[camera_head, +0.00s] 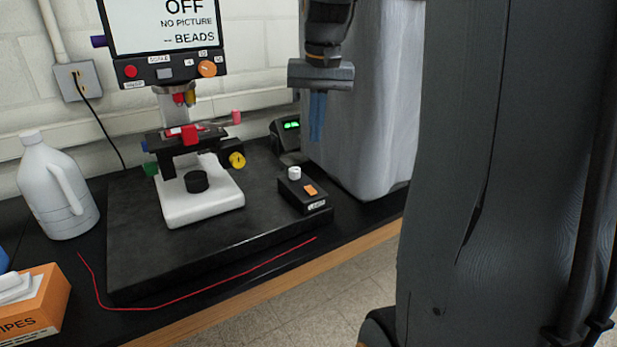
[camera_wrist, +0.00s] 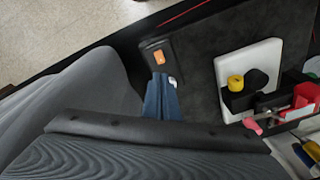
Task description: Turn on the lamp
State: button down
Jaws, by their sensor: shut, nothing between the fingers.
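A small black control box (camera_head: 305,196) with a white knob (camera_head: 294,173) and an orange switch (camera_head: 310,190) sits at the right of the dark slab. Its front label is too small to read surely. A microscope with a white base (camera_head: 205,197) stands to its left; I cannot pick out the lamp itself. My gripper (camera_head: 316,138) is shut and empty, its blue fingers pointing down, above and behind the box in the head view. In the wrist view, the fingers (camera_wrist: 162,75) overlap the box (camera_wrist: 152,46) near its knob; the orange switch (camera_wrist: 159,57) shows beyond the tips.
The screen (camera_head: 165,25) above the microscope reads OFF, NO PICTURE. A white jug (camera_head: 57,190) and an orange wipes box (camera_head: 38,305) stand at the left. A grey covered object (camera_head: 375,110) stands close behind my gripper. A red line (camera_head: 215,289) runs along the slab's front.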

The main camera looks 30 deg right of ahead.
aim_at(309, 187)
jog(key=m+b, duration=0.1)
jog(key=m, duration=0.3)
jog(key=m+b, duration=0.1)
jog(key=m, duration=0.3)
jog(key=w+m+b, duration=0.1)
jog(key=m+b, duration=0.1)
jog(key=m, duration=0.1)
jog(key=shift+r+m, duration=0.15)
jog(key=shift+m, duration=0.25)
jog(key=f+p, duration=0.1)
jog(key=f, duration=0.3)
jog(key=w+f+p, duration=0.1)
jog(key=f, duration=0.4)
jog(key=f+p, duration=0.1)
jog(key=f, duration=0.4)
jog(key=shift+w, duration=0.3)
jog(key=shift+p, duration=0.3)
